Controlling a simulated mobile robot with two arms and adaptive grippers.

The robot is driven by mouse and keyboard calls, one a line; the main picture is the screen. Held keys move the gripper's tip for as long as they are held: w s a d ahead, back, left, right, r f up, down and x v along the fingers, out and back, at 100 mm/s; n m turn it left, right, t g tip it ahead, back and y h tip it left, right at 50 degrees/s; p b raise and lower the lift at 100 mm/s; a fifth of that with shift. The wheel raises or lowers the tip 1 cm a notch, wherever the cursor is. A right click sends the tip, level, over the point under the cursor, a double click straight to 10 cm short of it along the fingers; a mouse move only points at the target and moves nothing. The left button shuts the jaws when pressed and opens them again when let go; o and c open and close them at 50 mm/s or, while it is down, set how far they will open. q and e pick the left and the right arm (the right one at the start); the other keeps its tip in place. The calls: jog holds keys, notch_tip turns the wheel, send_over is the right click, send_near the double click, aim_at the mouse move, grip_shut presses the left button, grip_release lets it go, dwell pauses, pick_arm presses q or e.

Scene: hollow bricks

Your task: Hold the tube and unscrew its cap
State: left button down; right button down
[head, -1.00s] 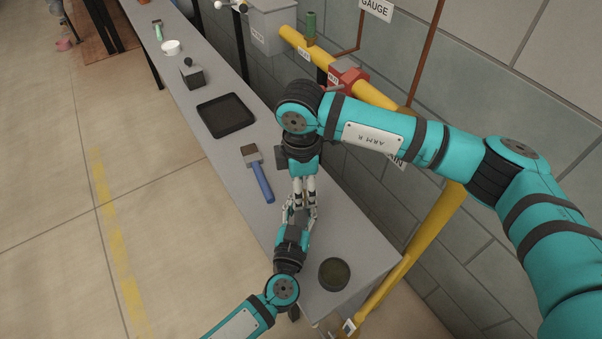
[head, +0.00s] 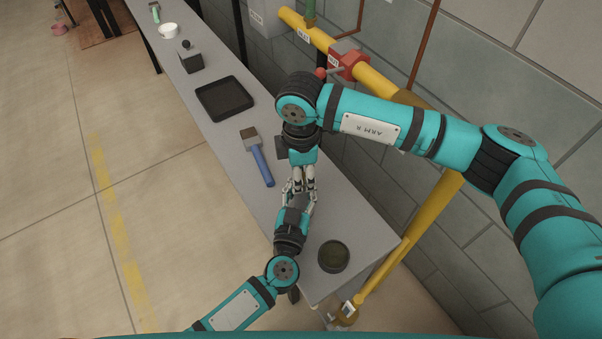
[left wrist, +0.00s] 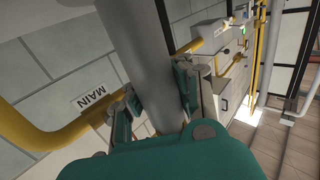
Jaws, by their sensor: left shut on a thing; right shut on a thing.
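The grey tube (left wrist: 145,55) shows large in the left wrist view, running up from between the fingers of my left gripper (left wrist: 158,100). My left gripper is shut on it. In the head view my left gripper (head: 298,197) points away from me over the bench and meets my right gripper (head: 303,186), which comes down from above. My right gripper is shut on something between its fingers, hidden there. The fingers of both grippers hide the tube in the head view. I cannot make out the cap or the join between cap and tube.
The grey bench (head: 215,140) carries a blue-handled brush (head: 262,165), a black tray (head: 225,98), a dark block with a knob (head: 189,57), a white bowl (head: 169,31) and a dark round dish (head: 334,256). A yellow pipe (head: 394,88) with a red valve (head: 349,63) runs along the wall.

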pick_arm(q)
jog(key=shift+f, duration=0.1)
pick_arm(e)
jog(key=n, duration=0.6)
jog(key=shift+n, duration=0.4)
jog(key=n, duration=0.7)
jog(key=shift+r+n, duration=0.1)
jog(key=shift+n, duration=0.2)
jog(key=n, duration=3.4)
jog(key=shift+r+n, duration=0.1)
jog(key=shift+n, duration=0.3)
jog(key=n, duration=0.4)
jog(key=shift+n, duration=0.4)
